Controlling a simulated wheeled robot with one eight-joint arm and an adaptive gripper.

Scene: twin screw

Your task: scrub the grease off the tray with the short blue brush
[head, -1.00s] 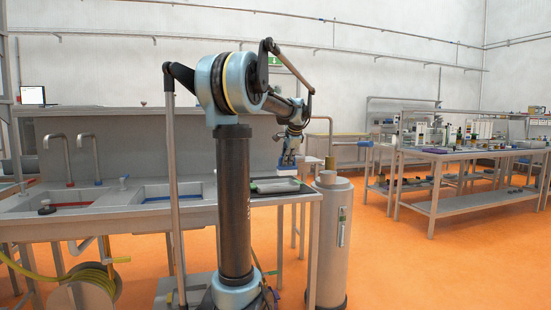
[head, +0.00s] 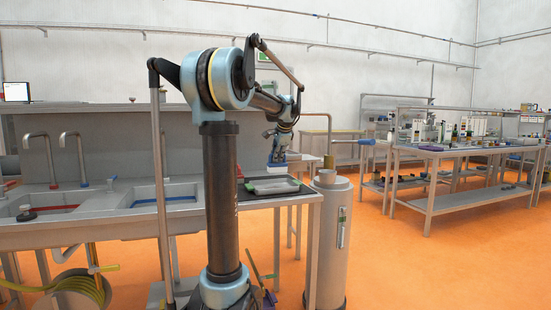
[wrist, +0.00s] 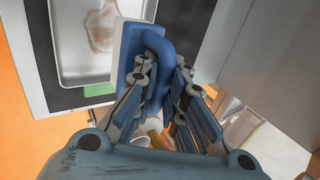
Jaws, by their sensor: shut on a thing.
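My gripper (wrist: 164,74) is shut on the blue handle of the short brush (wrist: 128,48), which has a pale block along its side. In the head view the brush (head: 277,168) hangs upright from my gripper (head: 278,150), over or close to the far side of the tray. The tray (head: 262,190) is shallow and light grey. In the wrist view the tray (wrist: 68,72) is at the upper left, with a brown grease patch (wrist: 102,28) on its floor. The brush appears beside the tray's right edge there; I cannot tell whether it touches.
The tray lies on a black mat (wrist: 62,98) at the bench's right end. A green item (wrist: 98,90) sits by the tray's near edge. A grey cylinder (head: 328,240) stands right of the bench. Sinks with taps (head: 78,160) are at the left. Orange floor is clear towards the far workbench (head: 440,155).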

